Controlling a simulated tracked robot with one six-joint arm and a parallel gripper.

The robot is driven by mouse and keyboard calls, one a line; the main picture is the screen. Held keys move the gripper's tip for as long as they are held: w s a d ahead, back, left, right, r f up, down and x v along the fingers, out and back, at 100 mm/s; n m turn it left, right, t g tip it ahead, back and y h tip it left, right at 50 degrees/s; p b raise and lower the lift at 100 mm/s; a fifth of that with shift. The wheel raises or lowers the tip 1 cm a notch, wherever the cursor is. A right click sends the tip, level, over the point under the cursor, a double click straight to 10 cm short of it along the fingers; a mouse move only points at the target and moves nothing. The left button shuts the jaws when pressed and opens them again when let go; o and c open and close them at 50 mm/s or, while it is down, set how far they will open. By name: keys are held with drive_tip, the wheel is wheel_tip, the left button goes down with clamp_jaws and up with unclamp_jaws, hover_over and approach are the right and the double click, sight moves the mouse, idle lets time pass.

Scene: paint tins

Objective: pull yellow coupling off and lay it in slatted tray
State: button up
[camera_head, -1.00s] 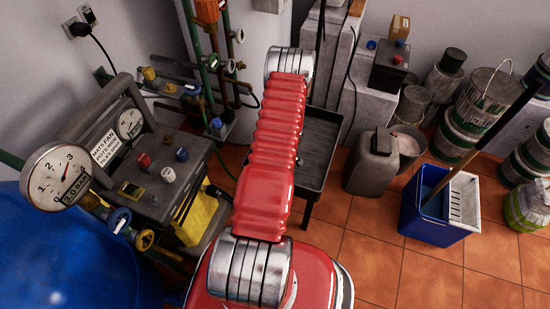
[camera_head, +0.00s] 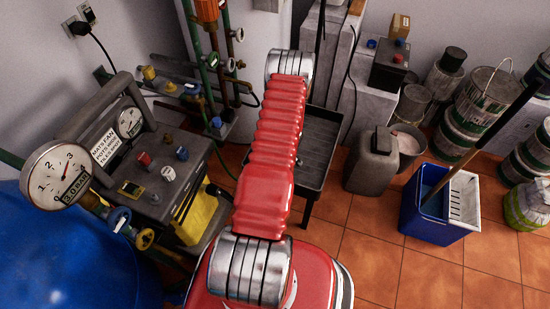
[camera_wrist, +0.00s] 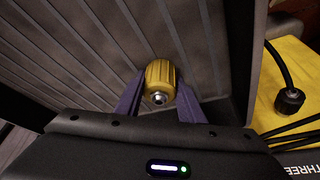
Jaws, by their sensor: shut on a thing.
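The yellow coupling (camera_wrist: 160,76) is a ribbed knob with a metal centre, between the purple fingers of my gripper (camera_wrist: 160,90) in the wrist view. My gripper is shut on it. Behind it in that view is the grey slatted floor of the tray (camera_wrist: 60,50). I cannot tell whether the coupling touches the slats. In the head view the dark slatted tray (camera_head: 320,135) stands on legs, partly hidden behind my red arm. My gripper and the coupling are hidden there.
A yellow panel (camera_wrist: 290,65) with a black hose end (camera_wrist: 289,100) lies right of the tray in the wrist view. A control unit with gauges (camera_head: 150,170) stands left of my arm. A grey canister (camera_head: 371,160) and blue bucket (camera_head: 430,222) stand right. Tiled floor between is clear.

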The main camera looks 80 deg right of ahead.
drive_tip(key=o, duration=1.3)
drive_tip(key=shift+c, duration=0.2)
drive_tip(key=v, duration=1.3)
drive_tip(key=shift+s+r, duration=0.15)
drive_tip(key=shift+r, duration=0.1)
drive_tip(key=shift+a, duration=0.1)
